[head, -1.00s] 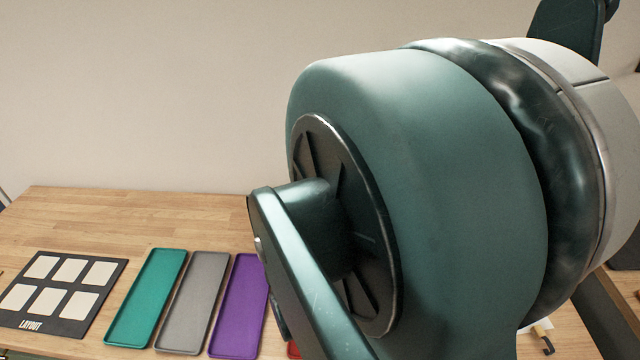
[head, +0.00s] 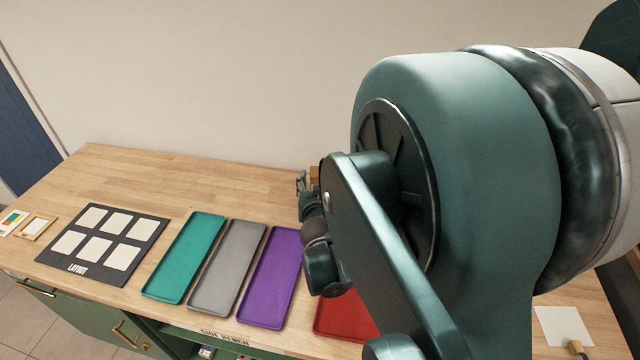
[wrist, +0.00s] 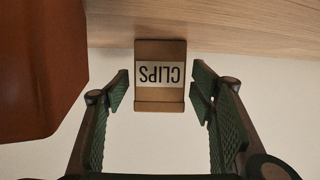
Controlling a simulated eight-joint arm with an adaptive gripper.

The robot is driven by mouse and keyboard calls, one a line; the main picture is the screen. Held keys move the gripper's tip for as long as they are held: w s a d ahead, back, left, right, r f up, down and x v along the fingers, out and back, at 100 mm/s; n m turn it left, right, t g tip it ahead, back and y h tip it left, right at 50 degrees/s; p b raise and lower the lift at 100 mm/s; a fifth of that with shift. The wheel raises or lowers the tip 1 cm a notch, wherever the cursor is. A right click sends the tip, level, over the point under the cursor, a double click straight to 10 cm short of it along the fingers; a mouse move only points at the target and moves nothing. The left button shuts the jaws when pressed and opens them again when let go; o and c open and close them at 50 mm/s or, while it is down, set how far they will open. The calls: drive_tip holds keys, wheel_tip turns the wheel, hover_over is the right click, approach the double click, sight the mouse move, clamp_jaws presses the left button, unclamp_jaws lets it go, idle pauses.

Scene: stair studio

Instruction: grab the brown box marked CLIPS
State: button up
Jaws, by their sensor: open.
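The brown box marked CLIPS (wrist: 160,49) is in the wrist view, with a pale label whose letters appear upside down. It touches the wooden surface along the top of that picture. My gripper (wrist: 158,90) is open, with one green-padded finger on each side of the picture. The box shows between the fingertips, with gaps on both sides, and nothing is held. How far ahead of the fingertips it lies is hard to tell.
A large reddish-brown thing (wrist: 38,70) fills the left of the wrist view. On the wooden table (head: 150,172) lie a LAYOUT board (head: 76,231), a teal tray (head: 185,257), a grey tray (head: 228,268), a purple tray (head: 270,278) and a partly hidden red tray (head: 340,318). The table's back left is clear.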

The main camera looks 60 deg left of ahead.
drive_tip(key=shift+x, duration=0.8)
drive_tip(key=c, duration=1)
